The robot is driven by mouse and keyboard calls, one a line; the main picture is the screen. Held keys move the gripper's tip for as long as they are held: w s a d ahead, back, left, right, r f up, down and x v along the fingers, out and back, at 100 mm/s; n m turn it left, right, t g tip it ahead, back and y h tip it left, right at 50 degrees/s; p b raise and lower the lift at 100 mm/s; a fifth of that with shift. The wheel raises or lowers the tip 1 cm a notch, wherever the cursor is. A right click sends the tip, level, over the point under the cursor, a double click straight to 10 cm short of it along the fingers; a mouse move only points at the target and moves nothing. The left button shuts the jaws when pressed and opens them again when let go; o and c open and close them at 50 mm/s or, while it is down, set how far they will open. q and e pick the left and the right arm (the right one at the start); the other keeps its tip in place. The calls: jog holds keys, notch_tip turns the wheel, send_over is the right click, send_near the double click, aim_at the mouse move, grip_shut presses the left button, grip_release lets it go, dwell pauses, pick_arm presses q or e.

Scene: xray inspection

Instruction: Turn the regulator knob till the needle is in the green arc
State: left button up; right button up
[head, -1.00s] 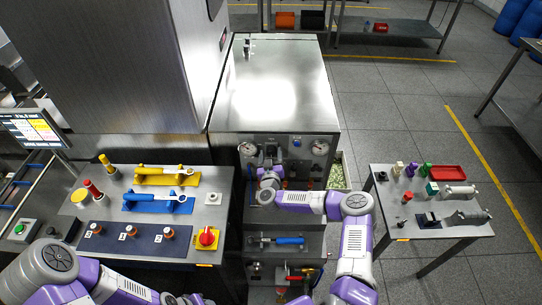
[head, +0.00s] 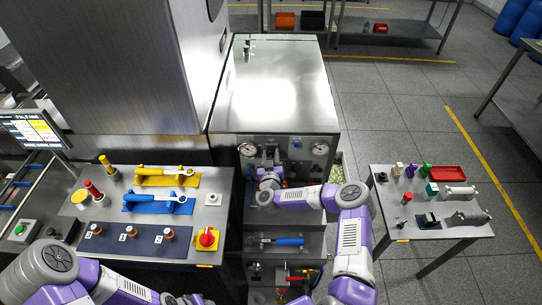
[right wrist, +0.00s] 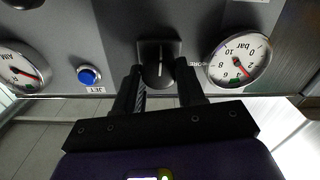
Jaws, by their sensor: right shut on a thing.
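The black regulator knob (right wrist: 157,66) with a white index line is on the grey front panel (head: 308,167). My right gripper (right wrist: 160,84) is shut on the knob, one finger on each side of it. In the head view my right gripper (head: 268,176) is at the panel, and my arm hides much of the knob. The bar gauge (right wrist: 240,60) sits right beside the knob in the right wrist view, and at the panel's left in the head view (head: 247,150). My left gripper is out of frame.
A blue button (right wrist: 88,75) and a second gauge (right wrist: 20,70) are on the same panel. A blue-handled tool (head: 276,241) lies on a shelf below. A table with tools (head: 200,222) stands left, and a side table (head: 386,205) stands right.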

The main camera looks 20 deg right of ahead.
jog(key=shift+r+m, duration=0.1)
jog(key=shift+m, duration=0.4)
jog(key=shift+m+b, duration=0.4)
jog(key=shift+m, duration=0.3)
jog(key=m+b, duration=0.1)
jog(key=m, duration=0.1)
jog(key=shift+d+f+m+b, duration=0.15)
jog(key=shift+f+m+b, duration=0.05)
jog(key=shift+m+b, duration=1.4)
jog(key=shift+m, duration=1)
jog(key=o, duration=1.1)
jog(key=shift+c, duration=0.2)
jog(key=shift+s, duration=0.15)
